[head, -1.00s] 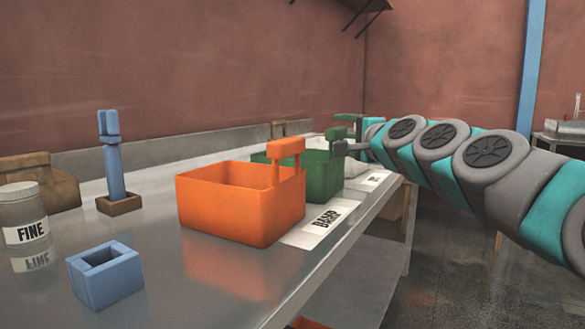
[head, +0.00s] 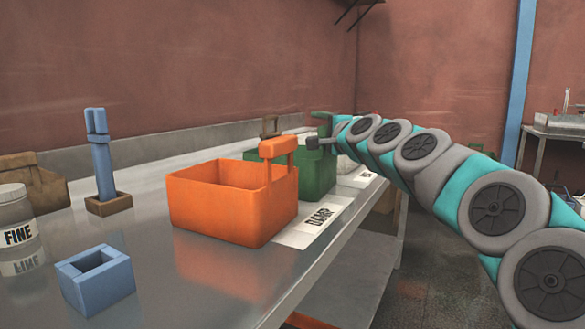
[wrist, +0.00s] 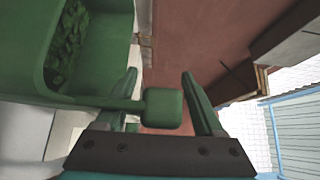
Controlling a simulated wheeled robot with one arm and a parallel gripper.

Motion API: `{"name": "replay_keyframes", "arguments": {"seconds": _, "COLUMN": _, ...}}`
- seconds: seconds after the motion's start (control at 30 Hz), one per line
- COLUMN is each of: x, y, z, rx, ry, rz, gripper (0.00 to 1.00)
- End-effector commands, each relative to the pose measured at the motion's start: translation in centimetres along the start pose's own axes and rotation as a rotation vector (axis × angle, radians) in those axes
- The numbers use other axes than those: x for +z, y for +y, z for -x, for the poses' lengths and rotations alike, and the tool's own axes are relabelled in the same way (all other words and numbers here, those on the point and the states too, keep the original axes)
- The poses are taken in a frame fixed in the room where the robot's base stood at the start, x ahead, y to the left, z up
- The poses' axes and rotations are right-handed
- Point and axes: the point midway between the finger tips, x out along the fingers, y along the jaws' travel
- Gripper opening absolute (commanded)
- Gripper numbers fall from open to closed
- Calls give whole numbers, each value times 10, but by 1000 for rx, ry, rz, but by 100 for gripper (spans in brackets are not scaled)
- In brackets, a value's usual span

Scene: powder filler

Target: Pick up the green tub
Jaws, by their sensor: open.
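The green tub (head: 318,176) stands on the metal bench behind the orange tub, which hides much of it. It also shows in the wrist view (wrist: 100,40) at upper left, with green contents inside. Its handle (wrist: 163,108), a green bar ending in a block, reaches between my fingers in the wrist view. My gripper (wrist: 160,76) is open, with one finger on each side of the handle block; I cannot tell if either touches it. In the head view my gripper (head: 322,132) is at the tub's upper right side, small and partly unclear.
The orange tub (head: 220,208) with its raised handle stands in front. A lettered label (head: 312,226) lies at the bench edge.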

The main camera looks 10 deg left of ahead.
Motion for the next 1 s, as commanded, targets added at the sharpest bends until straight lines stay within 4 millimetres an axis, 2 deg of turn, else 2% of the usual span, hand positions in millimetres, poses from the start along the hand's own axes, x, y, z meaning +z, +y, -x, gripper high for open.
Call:
{"name": "replay_keyframes", "arguments": {"seconds": 0.27, "x": 0, "y": 0, "z": -2, "rx": 0, "ry": 0, "rz": 0, "gripper": 68}}
{"name": "replay_keyframes", "arguments": {"seconds": 0.87, "x": 0, "y": 1, "z": -2, "rx": 1, "ry": -1, "rz": 0, "gripper": 0}}
{"name": "replay_keyframes", "arguments": {"seconds": 1.0, "x": 0, "y": 1, "z": -2, "rx": 1, "ry": -1, "rz": 0, "gripper": 0}}
